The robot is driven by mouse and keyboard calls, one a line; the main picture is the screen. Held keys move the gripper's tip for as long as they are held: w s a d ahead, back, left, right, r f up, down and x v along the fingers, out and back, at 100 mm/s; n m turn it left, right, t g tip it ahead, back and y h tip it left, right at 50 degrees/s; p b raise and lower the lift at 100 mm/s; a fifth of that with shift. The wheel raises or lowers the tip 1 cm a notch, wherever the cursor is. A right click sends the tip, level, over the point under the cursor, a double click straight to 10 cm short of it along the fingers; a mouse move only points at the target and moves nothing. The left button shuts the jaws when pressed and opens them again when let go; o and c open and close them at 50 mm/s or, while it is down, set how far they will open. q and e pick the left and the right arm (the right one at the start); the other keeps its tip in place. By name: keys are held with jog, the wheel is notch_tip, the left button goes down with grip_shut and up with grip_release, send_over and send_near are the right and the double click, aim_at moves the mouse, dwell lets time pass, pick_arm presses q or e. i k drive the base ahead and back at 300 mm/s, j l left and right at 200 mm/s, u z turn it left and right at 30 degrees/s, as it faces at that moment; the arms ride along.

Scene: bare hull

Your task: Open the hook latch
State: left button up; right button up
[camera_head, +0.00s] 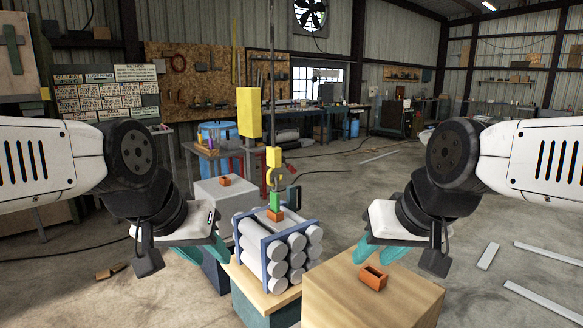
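A yellow hook block (273,157) hangs on a dark line at the middle of the view, with a hook (272,178) below it. The hook's latch is too small to make out. A green piece (275,201) with an orange piece (275,215) shows just under the hook, above a bundle of grey cylinders. My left gripper (206,255) is left of the bundle, and its teal fingers look apart and empty. My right gripper (377,254) is right of it, over a wooden block, with teal fingers apart and empty. Neither gripper touches the hook.
The grey cylinders (276,268) sit in a blue frame (265,258) on a wood-topped stand (262,299). A wooden block (340,295) at front right carries an orange hollow part (373,278). A grey box (222,196) stands behind left. Floor is clear at right behind loose strips (488,256).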

aim_at(289, 166)
jog(key=l+u, duration=0.25)
jog(key=l, duration=0.65)
jog(key=z, duration=0.75)
jog(key=i+j+z, duration=0.15)
jog(key=j+z, duration=0.15)
jog(key=i+j+z, duration=0.1)
jog(key=j+z, duration=0.2)
jog(key=j, duration=0.15)
jog(key=j+z, duration=0.3)
jog(key=i+j+z, duration=0.1)
jog(key=j, duration=0.85)
jog(key=j+z, duration=0.1)
jog(key=j, duration=0.9)
